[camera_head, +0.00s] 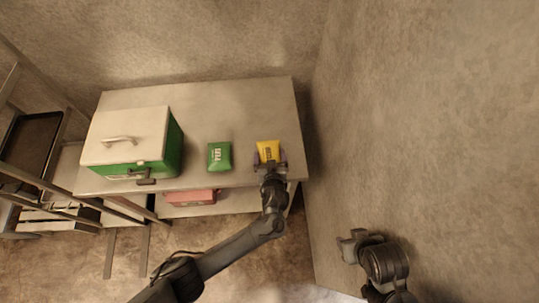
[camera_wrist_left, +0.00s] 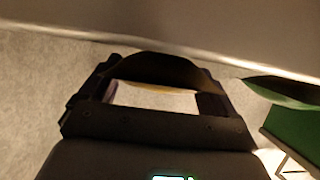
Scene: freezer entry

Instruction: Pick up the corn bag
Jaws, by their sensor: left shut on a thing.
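The yellow corn bag (camera_head: 268,149) is at the right front part of the table in the head view; its print is too small to read. My left gripper (camera_head: 270,163) is at the bag's near edge and is shut on it. In the left wrist view the bag (camera_wrist_left: 155,68) shows dark and shaded between the fingers of the left gripper (camera_wrist_left: 155,95). I cannot tell whether the bag touches the table. My right gripper (camera_head: 350,244) is off to the right, away from the table, with nothing visible in it; its jaw opening is unclear.
A green bag (camera_head: 219,156) lies left of the corn bag. A green cooler with a white lid (camera_head: 125,137) stands on the left of the table (camera_head: 225,104). A red box (camera_head: 190,197) sits on the shelf below. A metal rack stands far left; a wall is close on the right.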

